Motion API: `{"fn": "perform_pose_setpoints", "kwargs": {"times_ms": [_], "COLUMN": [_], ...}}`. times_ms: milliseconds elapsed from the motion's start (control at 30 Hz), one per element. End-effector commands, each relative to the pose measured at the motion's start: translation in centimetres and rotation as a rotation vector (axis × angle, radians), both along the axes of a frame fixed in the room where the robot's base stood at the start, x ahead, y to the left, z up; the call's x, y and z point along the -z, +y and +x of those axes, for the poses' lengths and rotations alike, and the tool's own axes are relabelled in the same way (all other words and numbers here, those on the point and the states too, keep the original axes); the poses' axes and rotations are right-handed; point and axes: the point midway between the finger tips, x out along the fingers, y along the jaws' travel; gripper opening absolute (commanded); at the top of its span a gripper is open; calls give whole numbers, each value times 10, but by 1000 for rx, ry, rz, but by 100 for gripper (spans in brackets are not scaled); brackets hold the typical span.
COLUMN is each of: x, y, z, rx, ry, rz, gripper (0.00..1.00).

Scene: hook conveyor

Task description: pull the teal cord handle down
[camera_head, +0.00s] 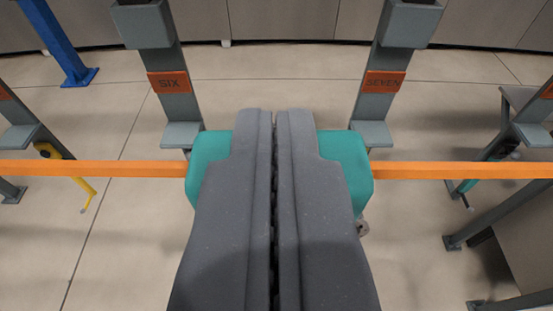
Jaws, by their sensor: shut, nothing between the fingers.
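A teal block (347,165), which looks like the teal cord handle, sits in the middle of the view. An orange strip (440,170), likely the cord, runs out level from both its sides. My gripper (272,115) reaches forward from the bottom of the view, with its two grey fingers together and nothing seen between them. The fingers cover the middle of the teal block, and their tips reach slightly above its top edge in the picture. I cannot tell whether they touch it.
Grey posts with orange signs reading SIX (169,82) and SEVEN (383,82) stand beyond, left and right. A yellow tool (82,190) hangs at left, and a small teal and dark tool (465,188) at right. A blue post (58,40) stands far left. Pale floor lies between.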

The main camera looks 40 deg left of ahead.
Motion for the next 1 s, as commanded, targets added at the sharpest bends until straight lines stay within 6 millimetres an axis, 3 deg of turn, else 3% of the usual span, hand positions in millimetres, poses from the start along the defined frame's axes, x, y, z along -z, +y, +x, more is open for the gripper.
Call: {"fn": "perform_pose_setpoints", "kwargs": {"times_ms": [533,1000], "x": [5,51], "y": [1,1], "z": [-1,-1], "rx": [0,-1], "ry": [-1,0], "rz": [-1,-2], "gripper": [0,0]}}
